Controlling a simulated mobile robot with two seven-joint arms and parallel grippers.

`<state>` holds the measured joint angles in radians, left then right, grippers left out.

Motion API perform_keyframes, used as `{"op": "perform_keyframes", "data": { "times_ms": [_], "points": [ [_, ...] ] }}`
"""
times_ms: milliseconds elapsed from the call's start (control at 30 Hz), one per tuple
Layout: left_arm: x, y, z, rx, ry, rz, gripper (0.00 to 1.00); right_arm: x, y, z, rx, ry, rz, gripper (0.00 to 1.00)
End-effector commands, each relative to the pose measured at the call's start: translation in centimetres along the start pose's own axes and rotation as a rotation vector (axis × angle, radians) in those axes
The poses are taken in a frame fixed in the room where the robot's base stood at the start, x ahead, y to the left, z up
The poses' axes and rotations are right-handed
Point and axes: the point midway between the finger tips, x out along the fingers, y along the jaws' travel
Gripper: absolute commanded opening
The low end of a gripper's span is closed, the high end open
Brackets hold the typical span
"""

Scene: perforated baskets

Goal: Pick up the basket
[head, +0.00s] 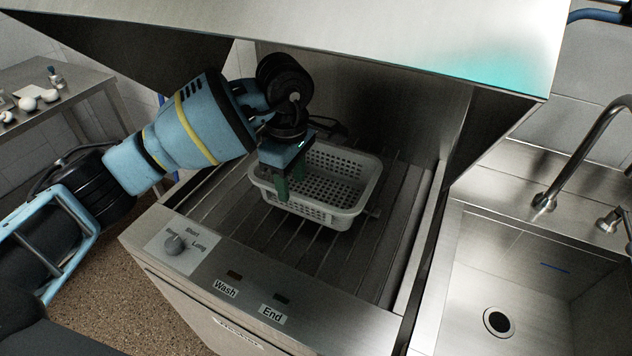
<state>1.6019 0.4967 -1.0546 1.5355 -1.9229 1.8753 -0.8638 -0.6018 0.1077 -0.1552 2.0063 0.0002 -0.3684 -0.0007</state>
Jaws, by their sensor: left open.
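A light grey perforated basket (345,211) sits upright on the slatted rack of an open dishwasher. It looks empty where I can see inside. My left gripper (290,186) reaches in from the left and points down at the basket's near left side. Its green fingers are open. One finger shows in front of the basket's near wall and another shows toward the inside. I cannot tell whether they touch the wall. My right gripper is not in view.
The dishwasher's raised hood (400,42) hangs over the rack (402,215). A steel sink (540,290) with a faucet (590,150) stands at right. A side table (70,85) with small items stands at left.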

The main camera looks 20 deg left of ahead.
Motion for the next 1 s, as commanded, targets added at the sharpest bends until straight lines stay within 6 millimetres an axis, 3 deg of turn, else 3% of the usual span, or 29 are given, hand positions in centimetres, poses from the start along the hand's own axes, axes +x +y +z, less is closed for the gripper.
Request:
{"op": "perform_keyframes", "data": {
  "times_ms": [400,700,1000],
  "points": [
    [4.7,0.4,0.7,-0.001,-0.001,-0.001,0.44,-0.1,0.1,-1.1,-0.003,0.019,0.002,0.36],
    [5.1,0.5,0.7,0.001,-0.001,0.001,0.42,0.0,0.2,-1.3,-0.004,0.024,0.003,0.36],
    [5.1,0.5,0.7,0.000,-0.001,0.000,0.03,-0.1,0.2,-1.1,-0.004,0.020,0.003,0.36]
  ]
}}
